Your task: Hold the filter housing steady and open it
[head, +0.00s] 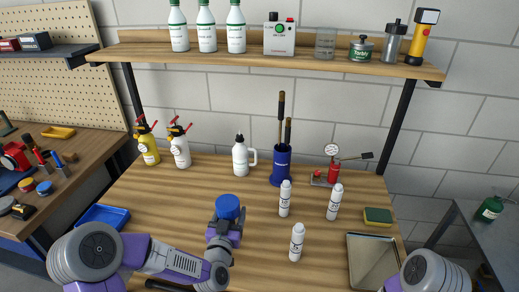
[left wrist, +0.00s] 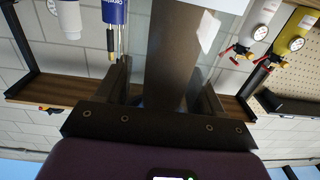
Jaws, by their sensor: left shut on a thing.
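The filter housing, seen in the head view as a round blue cap (head: 228,206) on a mostly hidden body, is in my left gripper (head: 225,231) above the front middle of the table. The cap is on top and looks closed. Three white labelled tubes (head: 297,242) stand upright to the right of the housing.
A metal tray (head: 374,262) and a sponge (head: 378,216) lie at the right of the table (head: 190,205). A blue tray (head: 104,217) lies at the left.

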